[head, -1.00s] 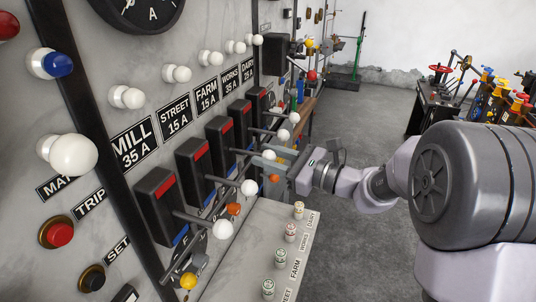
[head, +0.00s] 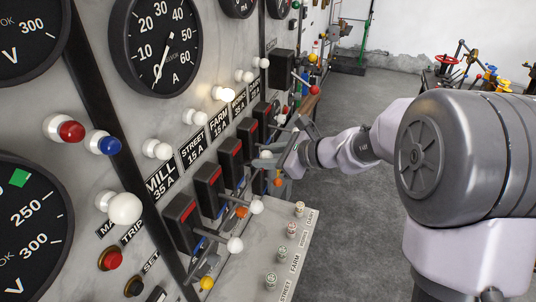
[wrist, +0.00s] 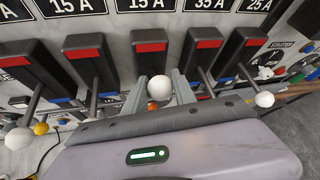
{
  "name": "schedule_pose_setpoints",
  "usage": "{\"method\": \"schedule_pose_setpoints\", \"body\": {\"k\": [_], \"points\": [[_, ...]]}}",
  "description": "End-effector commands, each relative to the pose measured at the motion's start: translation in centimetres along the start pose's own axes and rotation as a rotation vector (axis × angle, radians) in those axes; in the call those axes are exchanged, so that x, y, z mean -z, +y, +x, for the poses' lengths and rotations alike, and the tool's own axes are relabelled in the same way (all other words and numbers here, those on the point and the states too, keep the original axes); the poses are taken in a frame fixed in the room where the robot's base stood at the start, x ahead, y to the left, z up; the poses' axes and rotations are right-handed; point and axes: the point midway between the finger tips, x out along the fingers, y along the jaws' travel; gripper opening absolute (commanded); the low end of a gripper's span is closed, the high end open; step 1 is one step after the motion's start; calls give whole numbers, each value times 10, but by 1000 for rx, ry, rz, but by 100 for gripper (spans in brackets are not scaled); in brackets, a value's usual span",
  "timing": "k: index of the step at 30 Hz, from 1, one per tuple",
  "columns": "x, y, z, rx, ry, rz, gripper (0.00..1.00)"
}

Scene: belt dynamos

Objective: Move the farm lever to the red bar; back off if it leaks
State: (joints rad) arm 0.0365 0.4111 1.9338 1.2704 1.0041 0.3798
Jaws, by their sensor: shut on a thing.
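My gripper (head: 274,163) is shut on the farm lever, third of the row of switches under the label FARM 15 A (head: 219,119). In the wrist view its two fingers (wrist: 160,92) stand either side of the lever's white ball (wrist: 159,87). The farm switch box (head: 231,162) is black with a red bar (wrist: 151,47) at its top. The lever sticks out toward my gripper, below the bar; its shaft is mostly hidden. The white lamp (head: 222,93) above the FARM label glows.
Neighbouring levers with white balls hang lower on both sides, the street one (head: 256,206) and mill one (head: 235,245) nearest. The ammeter (head: 153,44) needle points low, near its bottom left. A ledge (head: 262,236) with small fuses sits below. Open floor lies right.

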Motion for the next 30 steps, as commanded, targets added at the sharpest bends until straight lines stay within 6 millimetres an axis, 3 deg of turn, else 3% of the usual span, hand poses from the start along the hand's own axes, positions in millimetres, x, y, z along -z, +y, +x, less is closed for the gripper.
{"method": "schedule_pose_setpoints", "body": {"k": [16, 17, 19, 30], "points": [[-6, -2, 0, 2, -7, -1, 0], [-6, -2, 0, 2, -7, -1, 38], [-6, -1, 0, 2, -6, -1, 51], [-4, -1, -4, 2, -4, -1, 53]]}}
